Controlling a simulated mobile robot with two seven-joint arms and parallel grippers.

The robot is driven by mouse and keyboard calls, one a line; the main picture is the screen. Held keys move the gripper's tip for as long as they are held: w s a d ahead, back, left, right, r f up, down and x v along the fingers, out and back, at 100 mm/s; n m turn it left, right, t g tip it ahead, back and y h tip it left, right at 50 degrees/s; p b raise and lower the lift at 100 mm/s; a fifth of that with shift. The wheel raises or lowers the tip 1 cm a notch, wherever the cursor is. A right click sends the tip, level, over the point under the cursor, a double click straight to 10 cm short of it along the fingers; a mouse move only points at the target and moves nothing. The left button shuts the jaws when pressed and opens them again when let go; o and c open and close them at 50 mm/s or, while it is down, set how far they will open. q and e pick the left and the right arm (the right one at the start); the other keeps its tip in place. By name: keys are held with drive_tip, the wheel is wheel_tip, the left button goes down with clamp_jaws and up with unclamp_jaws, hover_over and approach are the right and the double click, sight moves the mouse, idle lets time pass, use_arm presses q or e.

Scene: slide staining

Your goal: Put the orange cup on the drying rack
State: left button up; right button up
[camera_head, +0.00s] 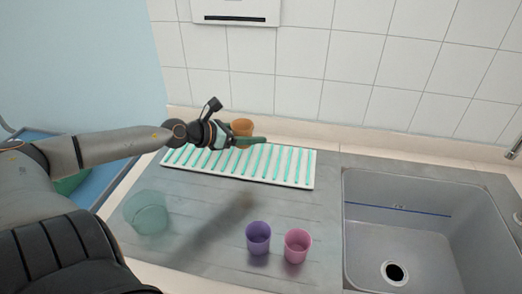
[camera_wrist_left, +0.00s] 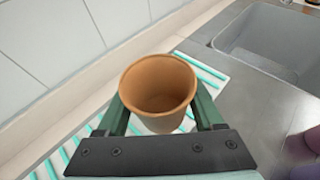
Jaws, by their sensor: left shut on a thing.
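The orange cup (camera_head: 242,126) is upright between the fingers of my left gripper (camera_head: 250,141), which is shut on it. In the left wrist view the cup (camera_wrist_left: 158,88) stands between the two green fingers (camera_wrist_left: 160,112), with its open mouth facing the camera. The drying rack (camera_head: 304,183) is white with teal ribs and lies at the back of the counter. The cup and gripper appear over the rack; I cannot tell whether the cup touches it. The rack also shows around the cup in the left wrist view (camera_wrist_left: 207,72). My right gripper is not in view.
A purple cup (camera_head: 258,237) and a pink cup (camera_head: 297,245) stand at the front of the counter. A translucent teal cup (camera_head: 147,213) stands at the left. The sink (camera_head: 395,240) is at the right. A tiled wall (camera_head: 330,60) rises behind the rack.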

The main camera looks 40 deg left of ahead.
sight(261, 154)
use_arm(q)
drive_tip(key=w+f+b, duration=0.1)
drive_tip(key=w+f, duration=0.1)
drive_tip(key=shift+w+a+b, duration=0.3)
drive_tip(key=shift+a+b, duration=0.05)
drive_tip(key=w+f, duration=0.3)
drive_tip(key=f, duration=0.1)
drive_tip(key=shift+w+a+b, duration=0.1)
drive_tip(key=shift+a+b, duration=0.2)
drive_tip(key=shift+b, duration=0.1)
wheel_tip(261, 154, down, 4)
drive_tip(key=shift+w+r, duration=0.15)
drive_tip(key=shift+r, duration=0.1)
